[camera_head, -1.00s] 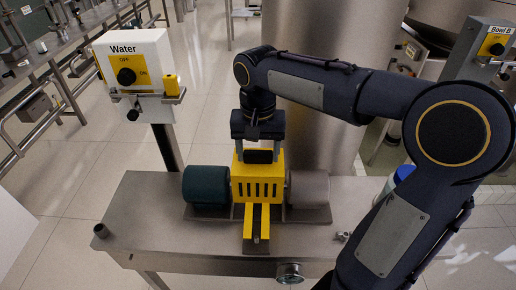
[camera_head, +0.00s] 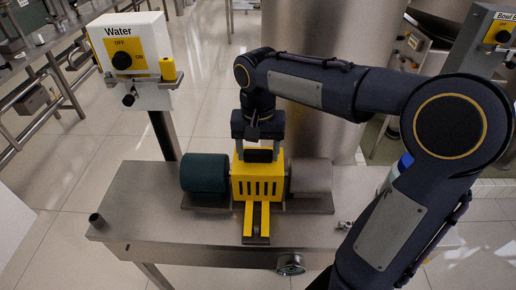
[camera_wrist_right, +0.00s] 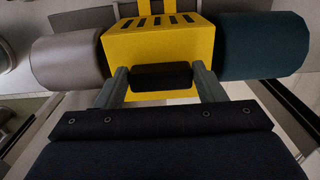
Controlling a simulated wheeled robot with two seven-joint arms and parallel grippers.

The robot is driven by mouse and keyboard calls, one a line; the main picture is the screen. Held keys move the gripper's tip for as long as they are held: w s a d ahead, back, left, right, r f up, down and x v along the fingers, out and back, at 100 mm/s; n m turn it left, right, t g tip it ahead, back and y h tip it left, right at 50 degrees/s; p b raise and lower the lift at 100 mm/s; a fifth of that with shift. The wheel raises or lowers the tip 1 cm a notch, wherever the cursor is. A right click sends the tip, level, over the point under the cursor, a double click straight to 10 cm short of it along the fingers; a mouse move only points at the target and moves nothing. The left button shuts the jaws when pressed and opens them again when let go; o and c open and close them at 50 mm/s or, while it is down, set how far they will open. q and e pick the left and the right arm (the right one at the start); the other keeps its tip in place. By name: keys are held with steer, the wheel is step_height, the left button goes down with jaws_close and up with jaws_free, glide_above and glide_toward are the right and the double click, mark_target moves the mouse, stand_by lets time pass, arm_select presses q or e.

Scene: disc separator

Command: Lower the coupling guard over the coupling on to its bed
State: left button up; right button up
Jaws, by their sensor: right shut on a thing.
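The yellow slotted coupling guard (camera_head: 257,182) stands between a dark green cylinder (camera_head: 204,173) and a grey cylinder (camera_head: 310,176) on the bench. My right gripper (camera_head: 258,152) is above it, shut on the guard's black handle. The right wrist view shows the two fingers on either side of this handle (camera_wrist_right: 161,77) and the guard's yellow body (camera_wrist_right: 160,42) behind it. The coupling is hidden. Yellow rails (camera_head: 257,219) reach forward below the guard. I cannot tell whether the guard touches its bed. My left gripper is not in view.
The steel bench (camera_head: 150,205) has free room at its left, with a short pipe stub (camera_head: 96,220) at the corner. A white Water switch box (camera_head: 131,60) stands behind on a post. A gauge (camera_head: 290,264) hangs at the front edge.

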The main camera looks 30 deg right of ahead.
steer(key=shift+f, duration=0.3)
stand_by(0.5)
steer(key=o, duration=1.6)
steer(key=shift+c, duration=0.2)
step_height(320, 180, up, 8)
steer(key=shift+f, duration=0.1)
steer(key=shift+s, duration=0.15)
steer(key=s+a+f+n+t+y, duration=0.2)
steer(key=s+f, duration=0.3)
steer(key=s, duration=0.3)
steer(key=s+a+f+n+t+y, duration=0.1)
steer(key=s+a+f+n+t, duration=0.1)
steer(key=s+f, duration=0.3)
steer(key=s+t, duration=0.1)
steer(key=s, duration=0.2)
steer(key=shift+s+f+n+t+y, duration=0.3)
steer(key=shift+f+n+y, duration=0.05)
steer(key=shift+n+y, duration=0.05)
